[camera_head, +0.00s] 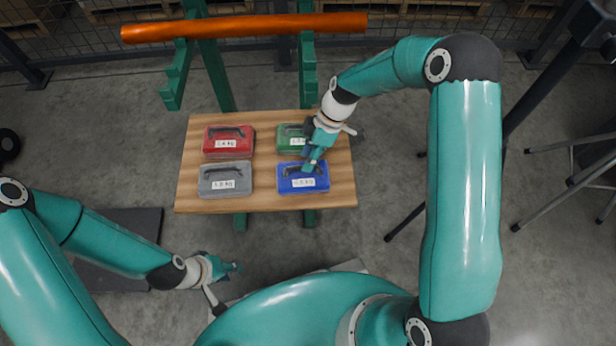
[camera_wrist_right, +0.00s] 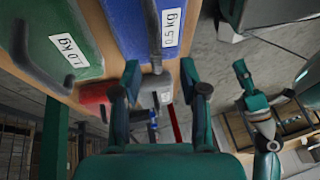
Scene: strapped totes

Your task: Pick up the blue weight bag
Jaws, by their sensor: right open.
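The blue weight bag (camera_head: 318,184) lies at the front right of the wooden table, with a dark handle on top and a white label. In the right wrist view the blue bag (camera_wrist_right: 124,25) fills the upper middle, its label reading 0.5 kg. My right gripper (camera_head: 309,166) is over the bag's rear part, open and empty. In the wrist view the handle appears between the spread fingers of the right gripper (camera_wrist_right: 160,80); I cannot tell whether they touch it. My left gripper (camera_head: 236,267) is low in front of the table, away from the bags; its fingers are too small to judge.
A green bag (camera_head: 289,139) sits just behind the blue one, partly hidden by my right arm. A red bag (camera_head: 226,146) and a grey bag (camera_head: 225,187) lie on the left of the table (camera_head: 265,200). An orange beam (camera_head: 245,27) spans behind.

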